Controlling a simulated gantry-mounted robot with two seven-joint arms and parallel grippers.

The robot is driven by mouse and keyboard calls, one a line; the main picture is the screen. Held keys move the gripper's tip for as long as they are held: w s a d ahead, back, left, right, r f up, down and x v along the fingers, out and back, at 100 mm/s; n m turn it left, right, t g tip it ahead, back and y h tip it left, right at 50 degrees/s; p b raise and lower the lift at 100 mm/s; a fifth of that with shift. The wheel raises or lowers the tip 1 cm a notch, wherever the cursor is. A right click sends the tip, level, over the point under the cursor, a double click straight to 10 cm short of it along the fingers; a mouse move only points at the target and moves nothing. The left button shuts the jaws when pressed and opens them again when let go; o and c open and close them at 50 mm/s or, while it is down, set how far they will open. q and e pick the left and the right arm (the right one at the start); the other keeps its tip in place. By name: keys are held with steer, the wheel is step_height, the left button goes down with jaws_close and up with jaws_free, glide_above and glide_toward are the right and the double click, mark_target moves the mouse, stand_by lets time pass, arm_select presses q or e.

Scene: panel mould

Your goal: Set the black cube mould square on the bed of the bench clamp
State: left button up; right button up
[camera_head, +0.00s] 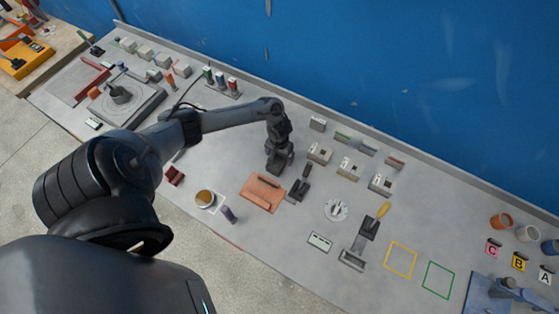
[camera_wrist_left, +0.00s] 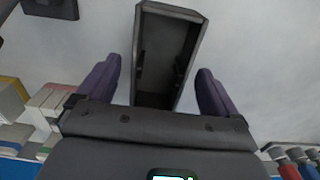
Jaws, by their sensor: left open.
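The black cube mould (camera_wrist_left: 140,55) shows in the left wrist view as a dark, open, hollow box, turned slightly off square to my gripper. My left gripper (camera_wrist_left: 154,92) is open, with one finger on each side of the mould and a gap to each. I cannot tell how far the fingertips are above the bench. In the head view my left gripper (camera_head: 279,166) hides most or all of the mould. An orange plate with a raised bar (camera_head: 262,194) lies just in front of it; it may be the bench clamp's bed, but I cannot tell. My right gripper is out of view.
A black tool-like part (camera_head: 299,189) stands close to the right of my gripper. Several grey blocks (camera_head: 348,168) stand behind it. Yellow (camera_head: 401,246) and green outlines mark bare bench.

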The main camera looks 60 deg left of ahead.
arm_select(q)
steer(key=c, duration=1.5)
steer(key=shift+r, duration=0.2)
